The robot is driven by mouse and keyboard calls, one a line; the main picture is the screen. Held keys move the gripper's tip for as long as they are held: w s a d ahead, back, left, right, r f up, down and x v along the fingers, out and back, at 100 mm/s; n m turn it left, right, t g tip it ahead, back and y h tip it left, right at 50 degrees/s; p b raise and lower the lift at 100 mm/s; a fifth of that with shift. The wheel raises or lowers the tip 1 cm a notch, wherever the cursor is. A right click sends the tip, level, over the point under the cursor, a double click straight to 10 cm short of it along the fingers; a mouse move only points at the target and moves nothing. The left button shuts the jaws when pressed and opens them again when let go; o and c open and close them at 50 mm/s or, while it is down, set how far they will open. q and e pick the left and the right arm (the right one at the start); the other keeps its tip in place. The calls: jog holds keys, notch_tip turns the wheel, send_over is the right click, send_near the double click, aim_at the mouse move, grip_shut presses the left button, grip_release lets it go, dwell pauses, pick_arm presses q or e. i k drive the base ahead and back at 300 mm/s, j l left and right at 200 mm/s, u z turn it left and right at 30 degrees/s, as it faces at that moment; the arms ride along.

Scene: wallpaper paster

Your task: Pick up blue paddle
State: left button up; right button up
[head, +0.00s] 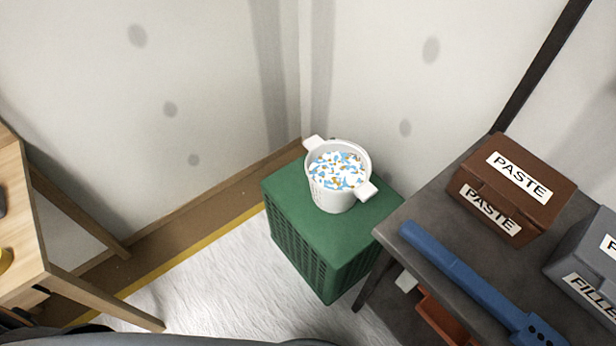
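The blue paddle (462,275) lies on the dark grey table (399,216) at the right. Its long bar runs from upper left to lower right along the table's near side. Its wider end with dark holes (536,331) is cut off by the bottom edge of the view. Neither of my grippers is in view.
A brown PASTE box (512,187) and a grey FILLER box (590,262) stand on the table behind the paddle. A white pot (333,194) of coloured bits stands on a green crate (290,212). A wooden table (22,240) is at the left. White sheeting covers the floor between.

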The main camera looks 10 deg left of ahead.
aim_at(527, 329)
jog(key=z, duration=1.5)
